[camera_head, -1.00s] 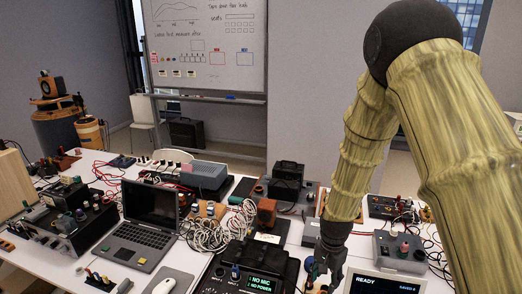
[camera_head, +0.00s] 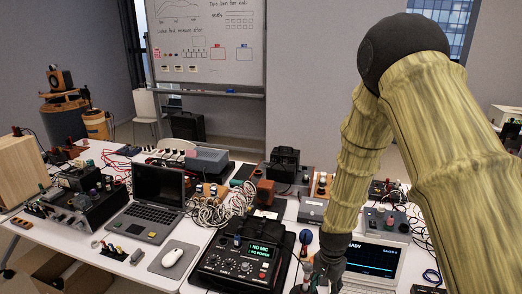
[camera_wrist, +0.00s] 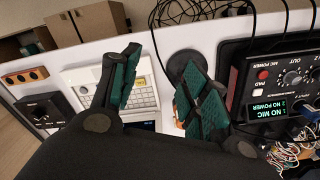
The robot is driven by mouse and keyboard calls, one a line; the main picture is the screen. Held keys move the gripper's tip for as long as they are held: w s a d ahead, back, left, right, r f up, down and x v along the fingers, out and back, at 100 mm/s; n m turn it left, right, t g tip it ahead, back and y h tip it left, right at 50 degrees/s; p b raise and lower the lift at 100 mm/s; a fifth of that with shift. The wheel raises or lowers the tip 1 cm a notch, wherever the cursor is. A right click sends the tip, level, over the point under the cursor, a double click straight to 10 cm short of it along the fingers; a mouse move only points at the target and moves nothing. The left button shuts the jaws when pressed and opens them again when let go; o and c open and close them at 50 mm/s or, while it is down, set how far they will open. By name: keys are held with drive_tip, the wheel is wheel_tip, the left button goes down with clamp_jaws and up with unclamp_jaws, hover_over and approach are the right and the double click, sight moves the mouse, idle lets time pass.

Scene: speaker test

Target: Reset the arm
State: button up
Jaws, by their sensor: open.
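My arm comes in from the right in the head view, covered in a yellow-brown bamboo-like sleeve with a dark elbow. My gripper (camera_head: 318,284) points down over the front of the table (camera_head: 205,245), at the right of the black mixer box (camera_head: 240,262). In the wrist view my gripper (camera_wrist: 160,85) shows green-padded fingers spread apart, with nothing between them. A dark round base (camera_wrist: 190,66) lies beyond the fingers there. The fingertips are partly cut off at the bottom of the head view.
A laptop (camera_head: 153,205) and a white mouse (camera_head: 171,258) lie left of the mixer. A screen device (camera_head: 373,262) stands close to my gripper's right. Tangled cables (camera_head: 222,205) lie behind the mixer. A whiteboard (camera_head: 207,45) stands at the back. Open floor shows in the wrist view (camera_wrist: 22,128).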

drive_tip(key=s+d+f+n+b, duration=0.2)
drive_tip(key=s+f+n+b, duration=0.3)
drive_tip(key=s+f, duration=1.25)
drive_tip(key=s+f+n+b, duration=0.1)
drive_tip(key=s+f+b, duration=0.1)
drive_tip(key=s+f, duration=0.3)
drive_tip(key=s+d+f+n+b, duration=0.1)
drive_tip(key=s+f, duration=0.4)
drive_tip(key=s, duration=0.7)
drive_tip(key=shift+f+n+b, duration=0.35)
drive_tip(key=shift+n+b, duration=0.15)
drive_tip(key=shift+b, duration=0.7)
